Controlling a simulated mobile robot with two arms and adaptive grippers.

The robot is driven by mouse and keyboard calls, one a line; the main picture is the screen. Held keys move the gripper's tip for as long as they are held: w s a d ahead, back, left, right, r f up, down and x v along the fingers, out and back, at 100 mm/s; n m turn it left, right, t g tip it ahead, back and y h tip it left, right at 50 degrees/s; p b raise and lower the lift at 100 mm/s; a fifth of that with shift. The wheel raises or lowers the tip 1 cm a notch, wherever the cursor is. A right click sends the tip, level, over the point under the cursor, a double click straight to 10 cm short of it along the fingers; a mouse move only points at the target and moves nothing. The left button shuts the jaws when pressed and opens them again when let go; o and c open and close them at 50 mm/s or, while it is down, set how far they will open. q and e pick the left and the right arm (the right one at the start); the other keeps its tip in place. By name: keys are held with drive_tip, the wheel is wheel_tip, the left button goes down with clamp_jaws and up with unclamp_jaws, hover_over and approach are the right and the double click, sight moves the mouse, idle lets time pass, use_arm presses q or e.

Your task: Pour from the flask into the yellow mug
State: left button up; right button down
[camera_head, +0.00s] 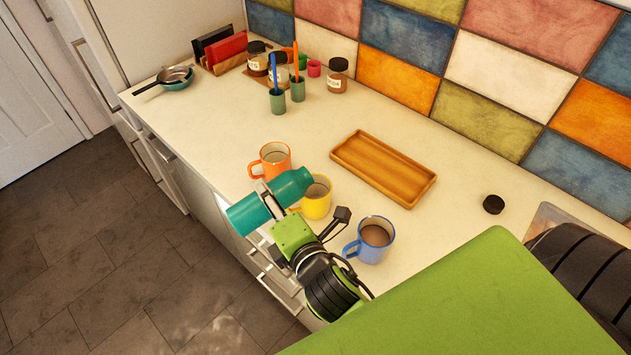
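The teal flask (247,213) lies almost on its side in the air, its narrower neck end at the right and its wider base at the left. My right gripper (272,208) is shut around the flask's middle; its arm comes in from the lower right. The yellow mug (318,203) stands upright on the counter, with the flask's neck end over or beside its left rim in this view. The mug's left side is partly hidden by the flask. I cannot tell whether liquid is flowing. My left gripper is not in view.
An orange mug (273,162) stands behind the flask and a blue mug (376,235) with brown liquid stands right of the yellow one. A wooden tray (383,168) and a black cap (493,204) lie further right. Jars, pen cups and a pan (174,76) stand at the back left.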

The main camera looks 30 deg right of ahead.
drive_tip(key=shift+w+r, duration=0.1)
drive_tip(key=shift+r, duration=0.2)
drive_tip(key=shift+d+r+p, duration=0.15)
drive_tip(key=shift+p, duration=0.45)
drive_tip(key=shift+d+r+m+y+p, duration=0.1)
drive_tip(key=shift+r+m+y+p, duration=0.7)
drive_tip(key=shift+p, duration=0.95)
idle(2.6)
